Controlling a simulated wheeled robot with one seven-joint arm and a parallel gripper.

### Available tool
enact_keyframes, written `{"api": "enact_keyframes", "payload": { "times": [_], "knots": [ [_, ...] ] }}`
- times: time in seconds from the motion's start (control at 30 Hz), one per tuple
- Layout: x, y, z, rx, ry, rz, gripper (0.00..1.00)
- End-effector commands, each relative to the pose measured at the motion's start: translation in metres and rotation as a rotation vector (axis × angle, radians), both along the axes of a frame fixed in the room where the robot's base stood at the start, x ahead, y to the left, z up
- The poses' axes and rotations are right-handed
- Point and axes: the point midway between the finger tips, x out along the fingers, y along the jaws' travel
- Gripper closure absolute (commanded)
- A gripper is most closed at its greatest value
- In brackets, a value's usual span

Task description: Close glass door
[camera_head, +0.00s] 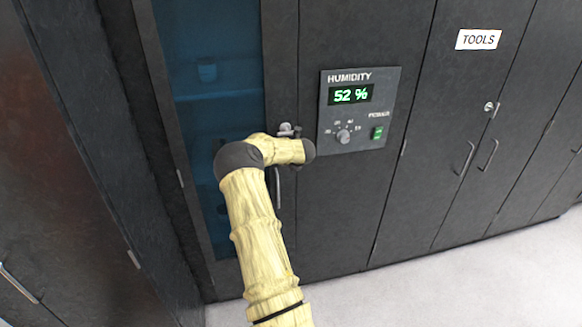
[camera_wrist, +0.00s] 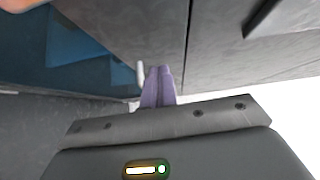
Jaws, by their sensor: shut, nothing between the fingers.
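The glass door (camera_head: 215,60) is a blue pane in a dark frame on the tall cabinet, left of the humidity panel. It looks about flush with the cabinet front; I cannot tell whether it is fully shut. My arm crosses in front of the door's lower right part and hides my gripper in the head view. In the wrist view my gripper (camera_wrist: 158,88) has its purple fingers together and empty, close to the frame and a pale handle-like bar. Blue glass (camera_wrist: 75,45) shows left of them.
The humidity panel (camera_head: 358,108) reads 52 % and has a knob and a green switch. A small metal lock (camera_head: 288,129) is left of it. Dark cabinets, one labelled TOOLS (camera_head: 478,39), continue right. Another dark cabinet (camera_head: 60,190) stands close at left. Light floor (camera_head: 470,285) is clear at right.

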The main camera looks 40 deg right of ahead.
Motion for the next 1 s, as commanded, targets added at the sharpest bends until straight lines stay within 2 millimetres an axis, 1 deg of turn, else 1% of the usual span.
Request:
{"api": "enact_keyframes", "payload": {
  "times": [0.03,0.2,0.5,0.6,0.77,1.0],
  "knots": [
    [-0.006,0.003,0.000,0.001,-0.002,-0.003,1.00],
    [-0.022,0.014,0.018,0.003,0.000,-0.001,1.00],
    [-0.046,0.040,0.048,0.007,0.001,0.013,1.00],
    [-0.053,0.045,0.057,0.005,0.002,0.015,1.00],
    [-0.059,0.048,0.063,0.006,0.005,0.015,1.00],
    [-0.060,0.047,0.064,0.006,0.006,0.013,1.00]
  ]
}}
